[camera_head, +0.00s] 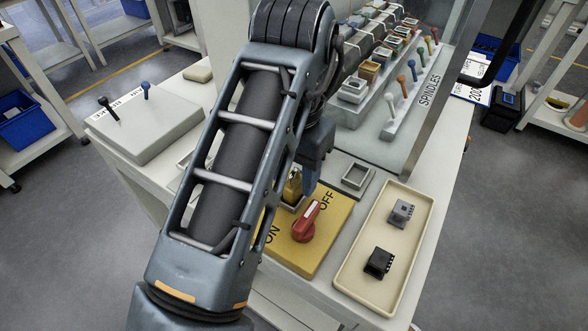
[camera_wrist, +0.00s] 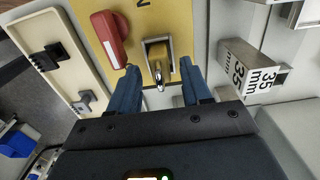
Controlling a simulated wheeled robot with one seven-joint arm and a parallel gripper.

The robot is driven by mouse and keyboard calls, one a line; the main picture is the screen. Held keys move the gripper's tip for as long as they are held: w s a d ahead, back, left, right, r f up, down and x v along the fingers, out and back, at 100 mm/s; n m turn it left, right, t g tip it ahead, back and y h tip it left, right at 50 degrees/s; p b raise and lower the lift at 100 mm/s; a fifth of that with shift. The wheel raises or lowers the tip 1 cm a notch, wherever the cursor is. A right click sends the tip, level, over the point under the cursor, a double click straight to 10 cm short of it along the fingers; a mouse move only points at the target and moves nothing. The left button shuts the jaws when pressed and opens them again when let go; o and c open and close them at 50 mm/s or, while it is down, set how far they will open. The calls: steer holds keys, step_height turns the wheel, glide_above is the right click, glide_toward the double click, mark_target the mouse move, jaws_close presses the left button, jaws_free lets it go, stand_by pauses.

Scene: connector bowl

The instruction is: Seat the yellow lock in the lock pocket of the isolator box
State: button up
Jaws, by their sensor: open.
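The yellow isolator box (camera_head: 325,235) lies on the bench with its red switch handle (camera_head: 306,221) between ON and OFF. The yellow lock (camera_head: 293,187) stands in the grey-rimmed lock pocket (camera_head: 287,208), partly hidden by my arm. In the wrist view the lock (camera_wrist: 158,62) lies inside the metal rim of the pocket (camera_wrist: 148,42), its shackle pointing toward my gripper. How deep it sits I cannot tell. My gripper (camera_wrist: 160,68) is open, one finger on each side of the lock, with visible gaps. In the head view one finger (camera_head: 312,165) shows beside the lock.
A cream tray (camera_head: 352,274) with a black connector (camera_head: 378,262) and a grey connector (camera_head: 401,212) lies to the right. A small grey square holder (camera_head: 356,177) stands behind the box. A block marked 35 mm (camera_wrist: 245,68) stands to the right in the wrist view.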

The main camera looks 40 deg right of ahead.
mark_target(295, 171)
step_height(295, 171, up, 12)
steer(key=p, duration=1)
steer(key=shift+f, duration=0.2)
steer(key=shift+s+f, duration=0.1)
